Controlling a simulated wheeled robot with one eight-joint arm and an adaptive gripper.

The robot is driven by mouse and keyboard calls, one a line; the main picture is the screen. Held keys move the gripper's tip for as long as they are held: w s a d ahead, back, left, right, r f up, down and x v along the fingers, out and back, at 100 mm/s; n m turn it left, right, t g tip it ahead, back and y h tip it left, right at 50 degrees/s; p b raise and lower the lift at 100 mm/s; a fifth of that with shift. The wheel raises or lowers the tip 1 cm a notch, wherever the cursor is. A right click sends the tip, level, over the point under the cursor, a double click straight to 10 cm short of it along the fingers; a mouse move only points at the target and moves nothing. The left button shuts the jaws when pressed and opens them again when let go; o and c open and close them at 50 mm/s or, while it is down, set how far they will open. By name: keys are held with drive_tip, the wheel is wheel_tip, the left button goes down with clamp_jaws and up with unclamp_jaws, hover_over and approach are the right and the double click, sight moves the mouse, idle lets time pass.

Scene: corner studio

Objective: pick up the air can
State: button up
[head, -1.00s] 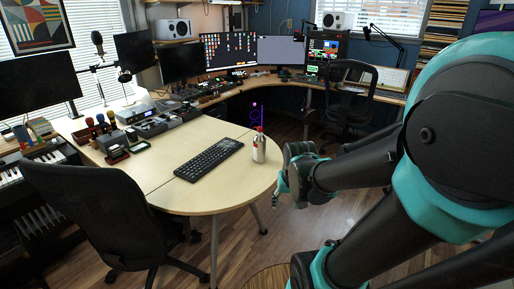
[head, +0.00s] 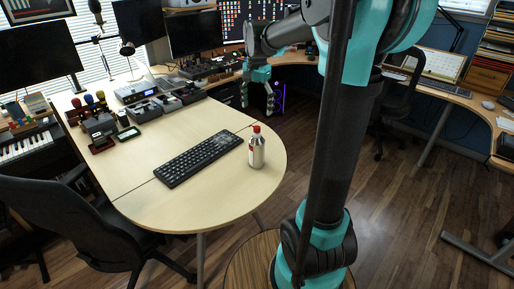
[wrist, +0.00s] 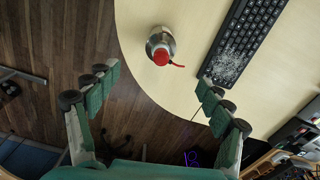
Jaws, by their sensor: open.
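The air can (head: 256,148) is a silver can with a red top. It stands upright on the light wood table (head: 200,205), near its rounded right end and just right of the black keyboard (head: 198,157). In the wrist view the can (wrist: 160,45) shows from above, with a red nozzle pointing right. My gripper (head: 258,92) is above and beyond the can in the head view, apart from it. In the wrist view my gripper (wrist: 155,90) has its two teal fingers spread wide, with nothing between them and the can ahead of them.
The keyboard (wrist: 245,35) lies close to the can in the wrist view. Small devices (head: 150,105) stand at the table's far left. A black office chair (head: 70,215) is at the near left. Open wood floor (head: 400,215) lies right of the table.

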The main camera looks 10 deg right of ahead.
sight(257, 127)
drive_tip(key=shift+w+f, duration=0.15)
drive_tip(key=shift+w, duration=0.1)
wheel_tip(257, 127, down, 12)
drive_tip(key=shift+r, duration=0.2)
drive_tip(key=shift+w+d+f, duration=0.1)
drive_tip(key=shift+f, duration=1.25)
drive_tip(key=shift+w+d+f, duration=0.1)
drive_tip(key=shift+f, duration=1.25)
clamp_jaws()
